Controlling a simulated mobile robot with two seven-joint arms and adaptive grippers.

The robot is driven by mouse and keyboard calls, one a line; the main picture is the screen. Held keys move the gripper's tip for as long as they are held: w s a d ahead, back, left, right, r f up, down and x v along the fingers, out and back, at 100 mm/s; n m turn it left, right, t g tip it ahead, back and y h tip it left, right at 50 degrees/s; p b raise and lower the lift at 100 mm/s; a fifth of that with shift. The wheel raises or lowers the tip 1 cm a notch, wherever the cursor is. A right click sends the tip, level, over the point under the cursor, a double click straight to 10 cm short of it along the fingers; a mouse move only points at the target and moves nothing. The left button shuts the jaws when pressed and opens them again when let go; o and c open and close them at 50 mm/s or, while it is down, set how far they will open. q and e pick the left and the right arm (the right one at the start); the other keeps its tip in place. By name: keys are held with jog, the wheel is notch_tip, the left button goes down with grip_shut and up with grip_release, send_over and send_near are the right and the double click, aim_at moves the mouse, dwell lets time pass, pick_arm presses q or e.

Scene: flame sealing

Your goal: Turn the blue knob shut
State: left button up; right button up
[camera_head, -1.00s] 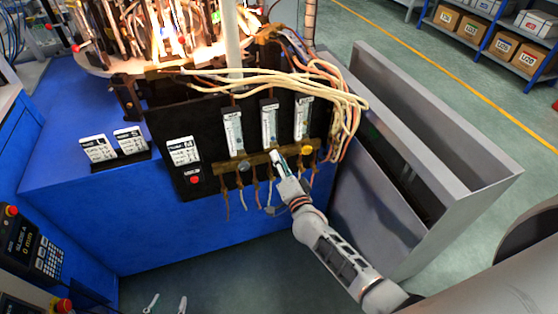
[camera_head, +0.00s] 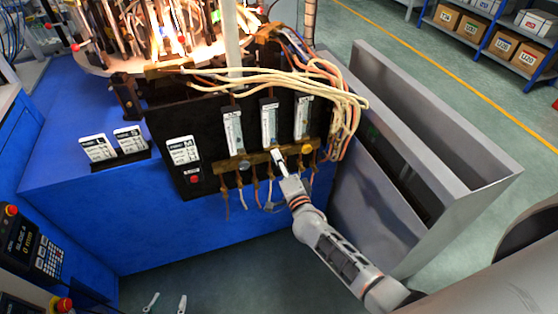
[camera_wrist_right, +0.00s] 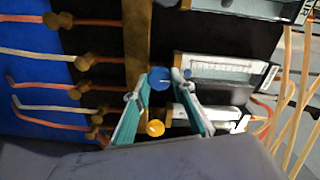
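The blue knob (camera_wrist_right: 158,78) shows in the right wrist view on a brass manifold bar (camera_wrist_right: 137,45). My right gripper (camera_wrist_right: 155,88) is open around it, one finger on each side. The right finger is close to the knob, and a gap shows by the left finger. I cannot tell whether either finger touches it. In the head view my right gripper (camera_head: 281,160) is at the bar, below the middle flowmeter (camera_head: 269,124), and hides the knob. Two fingertips of my left gripper (camera_head: 166,303) show apart at the bottom edge, over the floor, empty.
A yellow knob (camera_head: 306,149) is right of my right gripper, and a grey knob (camera_head: 244,165) is left. Hoses (camera_head: 258,193) hang below the bar. A red button (camera_head: 194,179) is on the black panel. A grey metal bin (camera_head: 440,150) stands right of my right arm. Flames burn above.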

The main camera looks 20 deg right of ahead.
jog(key=o, duration=0.4)
jog(key=s, duration=1.2)
jog(key=shift+d, duration=0.25)
jog(key=s+f+n+g, duration=0.2)
jog(key=s+f+n, duration=0.1)
jog(key=s+n, duration=0.3)
jog(key=s+f+n+g+y, duration=0.1)
jog(key=s+f+n+g, duration=0.1)
jog(key=s+n, duration=0.4)
jog(key=s+f+n+g+y, duration=0.1)
jog(key=s+f+n+g, duration=0.2)
jog(key=s+n, duration=0.3)
jog(key=shift+s+a+f+n, duration=0.15)
jog(key=shift+s+f+n, duration=0.25)
jog(key=shift+s+f, duration=0.4)
